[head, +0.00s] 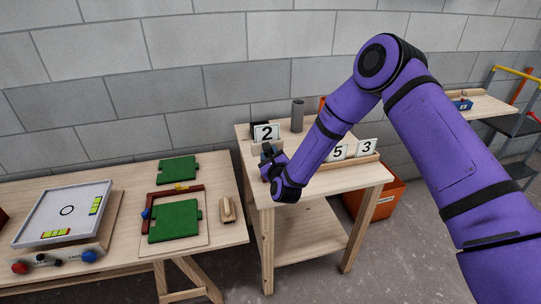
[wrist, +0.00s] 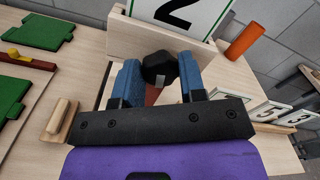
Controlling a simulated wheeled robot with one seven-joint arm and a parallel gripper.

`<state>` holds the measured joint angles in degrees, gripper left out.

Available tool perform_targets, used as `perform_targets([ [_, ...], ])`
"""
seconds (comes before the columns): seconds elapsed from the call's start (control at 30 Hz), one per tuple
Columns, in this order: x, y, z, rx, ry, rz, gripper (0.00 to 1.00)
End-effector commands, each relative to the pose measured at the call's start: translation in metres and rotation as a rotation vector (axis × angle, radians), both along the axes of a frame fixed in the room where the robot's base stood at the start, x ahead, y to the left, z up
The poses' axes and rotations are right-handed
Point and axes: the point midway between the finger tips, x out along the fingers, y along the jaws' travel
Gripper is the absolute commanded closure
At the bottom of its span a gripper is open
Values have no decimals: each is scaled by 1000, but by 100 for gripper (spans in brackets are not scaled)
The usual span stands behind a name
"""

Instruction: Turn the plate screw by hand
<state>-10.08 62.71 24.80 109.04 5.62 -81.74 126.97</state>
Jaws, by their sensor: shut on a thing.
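The plate screw shows in the wrist view as a black faceted knob (wrist: 160,68) in front of a wooden block (wrist: 122,38). A white plate with a black 2 (wrist: 178,10) stands above it; the plate also shows in the head view (head: 266,132). My gripper (wrist: 158,76) has its two blue fingers on either side of the knob and is shut on it. In the head view my gripper (head: 270,154) is at the near left part of the small wooden table (head: 345,180), just below the plate. The screw's shaft is hidden, and the knob cannot be made out in the head view.
Plates 5 (head: 338,152) and 3 (head: 367,147) stand to the right on the same table. A grey cylinder (head: 297,115) stands behind. An orange bin (head: 385,200) is below right. The left table holds green boards (head: 176,221) and a white tray (head: 66,210).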

Motion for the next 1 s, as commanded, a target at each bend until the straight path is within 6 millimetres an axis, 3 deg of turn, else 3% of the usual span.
perform_targets([
  [1.0, -1, 3, -4, -923, -266, 1, 86],
])
